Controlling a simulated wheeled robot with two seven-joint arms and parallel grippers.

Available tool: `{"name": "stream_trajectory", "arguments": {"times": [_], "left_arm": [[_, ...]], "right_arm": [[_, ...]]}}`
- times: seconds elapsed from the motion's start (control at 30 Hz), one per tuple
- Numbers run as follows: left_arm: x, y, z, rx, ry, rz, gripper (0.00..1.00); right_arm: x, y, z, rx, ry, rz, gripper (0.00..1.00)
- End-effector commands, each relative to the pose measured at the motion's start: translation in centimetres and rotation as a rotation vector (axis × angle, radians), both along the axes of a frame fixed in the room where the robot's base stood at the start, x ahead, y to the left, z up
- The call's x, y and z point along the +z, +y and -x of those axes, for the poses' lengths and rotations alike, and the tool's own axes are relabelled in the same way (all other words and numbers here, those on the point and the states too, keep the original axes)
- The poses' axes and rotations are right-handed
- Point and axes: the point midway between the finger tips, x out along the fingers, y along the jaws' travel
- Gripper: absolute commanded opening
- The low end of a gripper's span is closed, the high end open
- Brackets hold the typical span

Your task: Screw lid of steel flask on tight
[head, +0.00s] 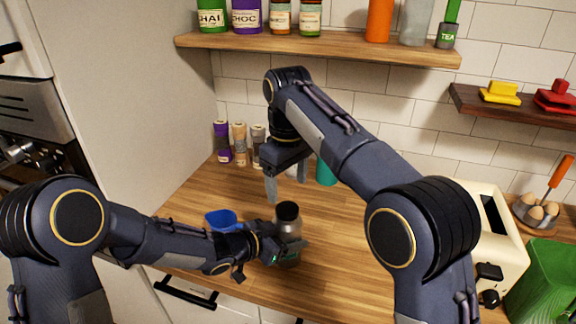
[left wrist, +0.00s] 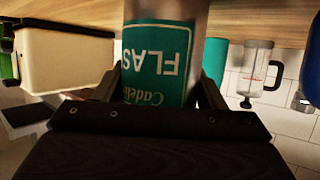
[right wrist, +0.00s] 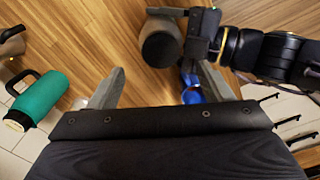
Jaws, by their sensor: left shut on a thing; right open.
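The steel flask (head: 289,229) stands upright near the front edge of the wooden counter, with a dark lid (head: 287,211) on top. I cannot tell how tightly the lid sits. My left gripper (head: 284,251) is shut around the flask's body from the left. The left wrist view shows the flask's teal label (left wrist: 158,58) between the fingers. My right gripper (head: 287,190) is open and empty, pointing down above and behind the flask. In the right wrist view the lid's round top (right wrist: 160,49) shows just beyond the open fingers (right wrist: 155,85), apart from them.
A blue cup (head: 221,220) stands left of the flask, close to my left arm. A teal container (head: 326,172) stands behind my right forearm. Several jars (head: 240,143) line the back wall. A cream toaster (head: 492,240) is at the right. A shelf (head: 330,46) hangs above.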

Motion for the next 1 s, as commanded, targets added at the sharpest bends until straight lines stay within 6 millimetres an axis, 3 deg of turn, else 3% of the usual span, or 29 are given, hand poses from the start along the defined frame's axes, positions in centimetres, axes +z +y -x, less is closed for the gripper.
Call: {"name": "stream_trajectory", "arguments": {"times": [0.1,0.3,0.7,0.73,0.9,1.0], "left_arm": [[0.0,0.0,0.0,0.0,-0.001,0.0,0.0],[0.0,0.0,0.0,0.0,-0.001,0.0,0.0],[0.0,0.0,0.0,0.0,-0.001,0.0,0.0],[0.0,0.0,0.0,0.0,-0.001,0.0,0.66],[0.0,0.0,0.0,0.0,-0.001,0.001,0.89],[0.0,0.0,0.0,0.0,-0.001,0.001,0.89]], "right_arm": [[2.3,0.0,-0.1,0.0,-0.003,-0.001,0.73],[4.3,0.0,-0.1,-0.001,-0.001,0.0,0.73],[4.9,-0.1,0.0,-0.001,0.0,0.001,0.73],[4.9,-0.1,0.0,-0.001,0.0,0.001,0.73],[4.8,-0.1,0.0,-0.001,-0.001,0.001,0.73],[4.8,-0.1,0.0,-0.001,-0.001,0.001,0.73]]}}
